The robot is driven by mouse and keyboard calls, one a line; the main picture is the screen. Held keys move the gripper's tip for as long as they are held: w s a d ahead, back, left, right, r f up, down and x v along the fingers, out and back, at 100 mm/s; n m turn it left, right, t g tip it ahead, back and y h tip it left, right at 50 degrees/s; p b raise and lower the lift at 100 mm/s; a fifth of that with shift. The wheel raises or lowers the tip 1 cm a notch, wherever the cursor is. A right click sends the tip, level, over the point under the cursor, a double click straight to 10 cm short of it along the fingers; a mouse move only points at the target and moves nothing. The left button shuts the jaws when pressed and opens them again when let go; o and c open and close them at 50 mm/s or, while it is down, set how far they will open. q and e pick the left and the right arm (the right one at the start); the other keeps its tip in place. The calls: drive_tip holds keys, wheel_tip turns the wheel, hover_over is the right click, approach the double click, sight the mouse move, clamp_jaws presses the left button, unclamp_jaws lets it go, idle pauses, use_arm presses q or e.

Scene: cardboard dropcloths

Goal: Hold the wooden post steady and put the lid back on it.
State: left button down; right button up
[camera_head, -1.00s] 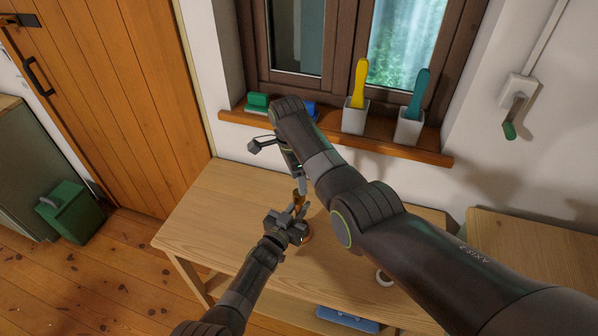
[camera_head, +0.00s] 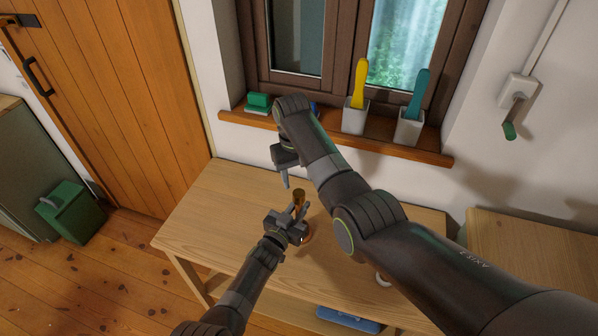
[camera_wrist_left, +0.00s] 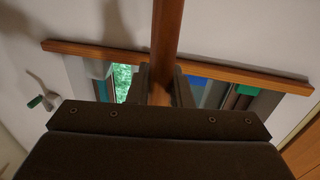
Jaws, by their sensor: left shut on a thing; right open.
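The wooden post (camera_head: 299,196) stands upright on the table, its brown top showing above my left gripper. My left gripper (camera_head: 299,213) is shut around the post below its top. In the left wrist view the post (camera_wrist_left: 168,30) runs between the two fingers. An orange-brown round edge (camera_head: 308,238) shows at the post's foot, partly behind the gripper. My right gripper (camera_head: 286,180) is open above and a little left of the post top, apart from it; only one finger shows clearly. I cannot tell whether the brown top includes the lid.
The wooden table (camera_head: 215,215) is clear on its left. A pale ring (camera_head: 382,280) lies partly hidden under my right arm. The windowsill (camera_head: 385,147) behind holds two white pots with yellow and teal handles and a green block (camera_head: 258,100). A blue item (camera_head: 347,319) sits below the tabletop.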

sight(299, 193)
drive_tip(key=n, duration=0.6)
drive_tip(key=shift+r, duration=0.15)
drive_tip(key=n, duration=0.6)
drive_tip(key=shift+d+r+n, duration=0.1)
drive_tip(key=shift+r+n, duration=0.05)
drive_tip(key=shift+n, duration=0.15)
drive_tip(key=n, duration=0.6)
drive_tip(key=shift+r, duration=0.15)
drive_tip(key=n, duration=0.5)
drive_tip(key=shift+s+r+y, duration=0.1)
drive_tip(key=shift+r+y, duration=0.05)
drive_tip(key=shift+y, duration=0.15)
drive_tip(key=shift+f, duration=4)
drive_tip(key=shift+c, duration=0.4)
